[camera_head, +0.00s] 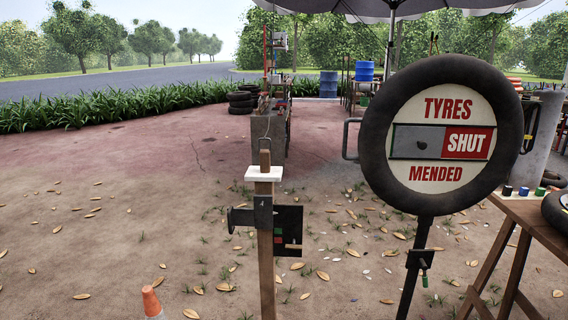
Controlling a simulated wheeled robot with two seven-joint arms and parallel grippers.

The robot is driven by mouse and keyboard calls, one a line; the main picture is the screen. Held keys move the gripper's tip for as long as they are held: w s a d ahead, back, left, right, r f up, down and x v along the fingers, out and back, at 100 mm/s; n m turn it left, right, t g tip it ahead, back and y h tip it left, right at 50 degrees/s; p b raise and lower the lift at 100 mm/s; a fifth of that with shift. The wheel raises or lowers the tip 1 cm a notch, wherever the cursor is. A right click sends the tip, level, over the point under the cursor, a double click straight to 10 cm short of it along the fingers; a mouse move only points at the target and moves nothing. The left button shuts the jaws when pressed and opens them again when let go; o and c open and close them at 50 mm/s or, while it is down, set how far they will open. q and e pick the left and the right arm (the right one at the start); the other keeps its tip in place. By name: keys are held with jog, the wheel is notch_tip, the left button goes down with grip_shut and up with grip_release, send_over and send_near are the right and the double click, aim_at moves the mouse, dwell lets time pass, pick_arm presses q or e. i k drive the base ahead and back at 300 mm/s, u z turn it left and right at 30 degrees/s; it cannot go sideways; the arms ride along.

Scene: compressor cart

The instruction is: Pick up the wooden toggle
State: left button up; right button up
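A small upright brown piece (265,158) stands at the top of a wooden post (266,275), above a white block (263,174). It may be the wooden toggle, but it is too small to be sure. A dark metal bracket (263,212) crosses the post lower down, with a dark panel (290,232) beside it. Neither of my grippers shows in the head view.
A round tyre sign (441,135) reading "TYRES SHUT MENDED" stands to the right on a dark pole (414,270). A wooden table (535,215) is at far right. An orange cone (151,303) is at lower left. Leaf-strewn ground between is open.

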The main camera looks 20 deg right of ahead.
aim_at(264, 154)
jog(key=z, duration=1.2)
jog(key=i, duration=1.25)
jog(key=u, duration=1.9)
